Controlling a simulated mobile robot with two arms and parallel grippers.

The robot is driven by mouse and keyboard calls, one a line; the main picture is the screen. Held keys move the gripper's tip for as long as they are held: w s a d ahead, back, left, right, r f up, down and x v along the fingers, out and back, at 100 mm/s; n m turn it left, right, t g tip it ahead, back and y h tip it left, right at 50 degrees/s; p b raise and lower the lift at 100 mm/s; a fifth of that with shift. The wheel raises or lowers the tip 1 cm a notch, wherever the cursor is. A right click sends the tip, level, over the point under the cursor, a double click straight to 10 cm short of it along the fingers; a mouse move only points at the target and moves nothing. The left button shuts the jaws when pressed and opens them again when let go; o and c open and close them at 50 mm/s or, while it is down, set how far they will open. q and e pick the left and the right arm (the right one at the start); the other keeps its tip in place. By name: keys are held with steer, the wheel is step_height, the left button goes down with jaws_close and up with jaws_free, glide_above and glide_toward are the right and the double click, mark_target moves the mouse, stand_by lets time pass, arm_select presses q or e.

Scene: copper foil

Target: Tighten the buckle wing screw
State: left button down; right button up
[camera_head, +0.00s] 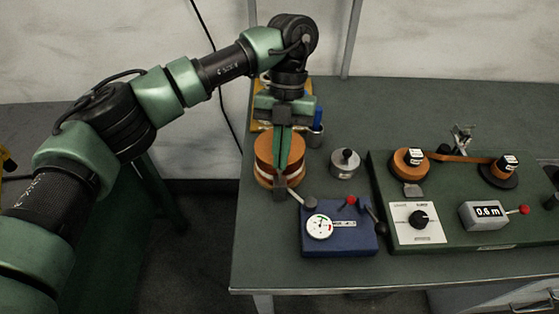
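My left gripper (280,190) points down at the front of a copper-coloured coil stack (262,172) with a pale band around its side. The stack stands near the table's left edge. The green fingers cover the middle and front of the stack. The dark fingertips overlap its front lower side in the picture; whether they touch it or hold something there cannot be told. I cannot make out a buckle or wing screw; that part of the stack is hidden behind the fingers. The gap between the fingers does not show. My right gripper is not in view.
A blue box with a dial (350,240) stands close in front, right of the stack. A grey metal cylinder (344,164) and a blue-topped item (318,118) are nearby. A green machine base (455,232) with copper reels fills the right. The table's (262,268) front left corner is clear.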

arm_select(q)
steer(key=m+b, duration=0.1)
steer(key=m, duration=0.1)
steer(key=m+y, duration=0.1)
steer(key=shift+d+m+t+b, duration=0.2)
steer(key=shift+m+t+b, duration=0.1)
steer(key=shift+m+b, duration=0.1)
steer(key=m, duration=0.2)
steer(key=m+t+y+b, duration=0.1)
steer(key=m, duration=0.1)
steer(key=shift+s+d+y+b, duration=0.1)
steer(key=shift+s+y+b, duration=0.05)
steer(key=shift+y+b, duration=0.15)
steer(key=m+t+b, duration=0.1)
steer(key=m, duration=0.3)
steer(key=shift+s+y+b, duration=0.15)
steer(key=shift+y+b, duration=0.15)
steer(key=shift+s+d+m+t+b, duration=0.15)
steer(key=shift+m+t+b, duration=0.7)
steer(key=shift+m, duration=0.95)
steer(key=c, duration=1.7)
jaws_free()
steer(key=shift+r, duration=0.15)
